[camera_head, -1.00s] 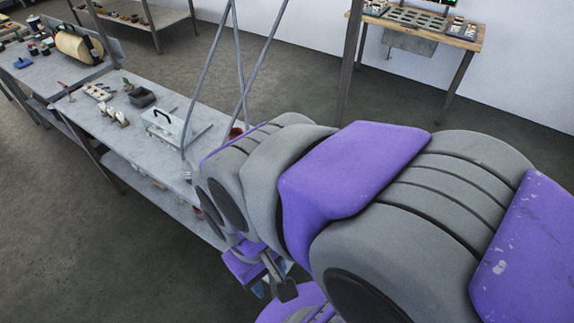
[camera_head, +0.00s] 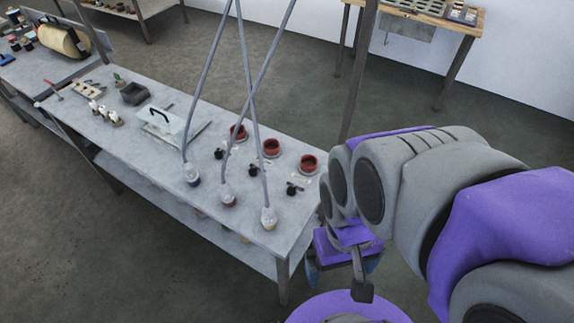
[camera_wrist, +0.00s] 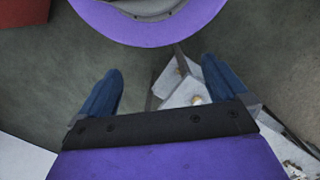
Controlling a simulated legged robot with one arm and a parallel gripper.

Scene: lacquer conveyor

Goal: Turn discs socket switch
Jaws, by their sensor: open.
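Three round red sockets (camera_head: 271,147) stand in a slanting row near the right end of the grey table. Small black switches (camera_head: 292,188) sit on the tabletop in front of them, beside small pale labels too small to read. My gripper (camera_wrist: 162,85) is open and empty, its two blue fingers apart in the wrist view. In the head view it is partly hidden by my arm, to the right of the table's end and apart from the switches. The state of each switch cannot be told.
Three grey poles with pale ends (camera_head: 228,196) rise from the table's front right part. A clear box with a black handle (camera_head: 160,122) and a dark tray (camera_head: 134,93) lie further left. A wooden table (camera_head: 450,22) stands at the back right; the floor between is clear.

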